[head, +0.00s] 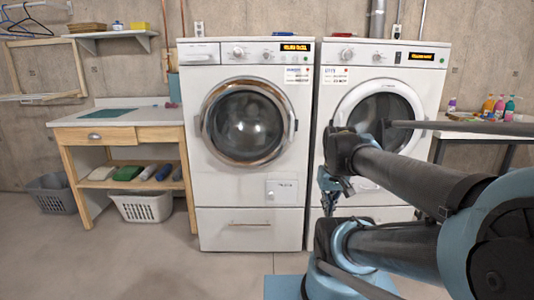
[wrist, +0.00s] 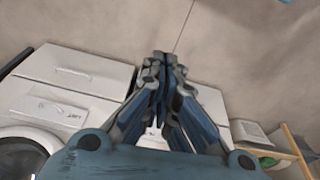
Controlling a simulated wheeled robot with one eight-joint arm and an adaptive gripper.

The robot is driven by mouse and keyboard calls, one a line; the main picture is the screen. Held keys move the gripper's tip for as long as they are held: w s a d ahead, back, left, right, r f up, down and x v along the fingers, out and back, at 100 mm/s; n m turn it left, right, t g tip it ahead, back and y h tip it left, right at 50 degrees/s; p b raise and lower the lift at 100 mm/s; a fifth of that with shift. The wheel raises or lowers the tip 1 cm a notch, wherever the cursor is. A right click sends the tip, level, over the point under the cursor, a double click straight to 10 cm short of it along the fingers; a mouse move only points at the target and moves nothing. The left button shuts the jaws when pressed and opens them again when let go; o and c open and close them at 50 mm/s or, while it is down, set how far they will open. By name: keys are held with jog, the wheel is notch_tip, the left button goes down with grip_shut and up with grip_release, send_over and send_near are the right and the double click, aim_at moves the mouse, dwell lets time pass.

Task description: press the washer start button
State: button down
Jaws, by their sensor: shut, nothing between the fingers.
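The left machine (head: 210,180) is white, with a bronze-ringed round door, a drawer front at its top left and a small flap low on the right; it looks like the washer. Its control panel (head: 255,52) has a large knob (head: 238,51), a smaller round control (head: 267,54) and a lit display (head: 295,47). Which control is the start button is too small to tell. My gripper (head: 328,205) hangs low, pointing down, in front of the right machine and well below the panels. In the wrist view my gripper (wrist: 163,62) is shut and empty.
A similar white machine (head: 318,150) stands close on the right, partly hidden by my arm. A wooden table (head: 150,134) with baskets below stands left. Bottles (head: 499,106) stand on a surface at far right. The floor (head: 180,275) before the left machine is clear.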

jog(key=shift+m, duration=0.3)
jog(key=s+f, duration=0.2)
jog(key=f, duration=0.1)
jog(key=shift+s+a+f, duration=0.1)
jog(key=shift+s+a, duration=0.1)
jog(key=shift+s, duration=0.15)
